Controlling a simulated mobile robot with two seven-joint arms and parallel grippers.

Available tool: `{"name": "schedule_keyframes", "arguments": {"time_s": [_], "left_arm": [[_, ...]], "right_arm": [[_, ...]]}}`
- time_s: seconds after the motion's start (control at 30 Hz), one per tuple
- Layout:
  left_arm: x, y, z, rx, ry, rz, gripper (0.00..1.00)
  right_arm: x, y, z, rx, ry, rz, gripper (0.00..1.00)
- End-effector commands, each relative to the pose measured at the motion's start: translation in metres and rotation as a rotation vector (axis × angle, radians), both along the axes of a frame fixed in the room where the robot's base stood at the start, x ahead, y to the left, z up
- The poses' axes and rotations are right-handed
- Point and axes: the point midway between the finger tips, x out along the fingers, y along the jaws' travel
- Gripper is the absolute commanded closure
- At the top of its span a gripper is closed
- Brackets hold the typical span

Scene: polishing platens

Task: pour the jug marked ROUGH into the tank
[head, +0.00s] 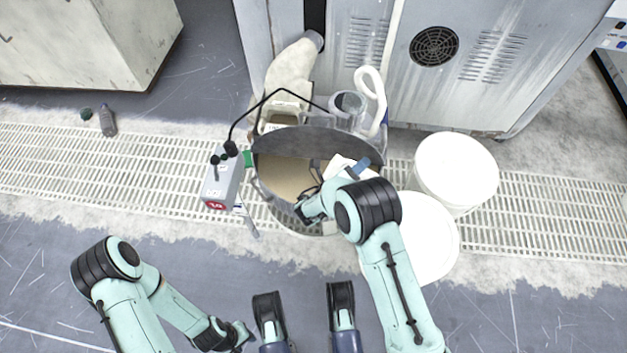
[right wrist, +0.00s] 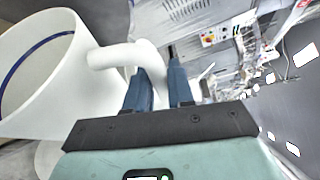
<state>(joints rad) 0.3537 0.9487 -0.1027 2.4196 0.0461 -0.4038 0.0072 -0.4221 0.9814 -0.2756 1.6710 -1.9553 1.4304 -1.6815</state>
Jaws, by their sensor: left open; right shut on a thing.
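The tank (head: 262,190) is a round vessel holding tan liquid, its back part under a dark half cover (head: 310,142). My right gripper (head: 366,163) is over the tank's right side, shut on the handle of a white jug (head: 342,166). In the right wrist view the jug (right wrist: 105,80) fills the left, with a blue line inside its open mouth and its handle between my blue fingers (right wrist: 158,88). No marking on it is visible, and my arm hides much of it in the head view. I cannot tell whether anything flows. My left gripper (head: 243,334) is open and empty, low in front.
A grey box (head: 221,180) with a red tag stands at the tank's left rim. White buckets (head: 455,170) stand to the right. A clear vessel (head: 350,108) and another container (head: 283,112) sit behind the cover. A small bottle (head: 108,120) stands far left on the grating.

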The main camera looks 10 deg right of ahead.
Motion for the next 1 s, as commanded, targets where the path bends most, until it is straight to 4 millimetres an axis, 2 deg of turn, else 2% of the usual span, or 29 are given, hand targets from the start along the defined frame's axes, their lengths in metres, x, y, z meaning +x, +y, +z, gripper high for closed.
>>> {"name": "schedule_keyframes", "arguments": {"time_s": [1.0], "left_arm": [[-0.001, 0.000, -0.001, -0.001, 0.004, 0.000, 0.57]], "right_arm": [[0.009, 0.014, 0.001, -0.058, 0.032, 0.000, 1.00]]}}
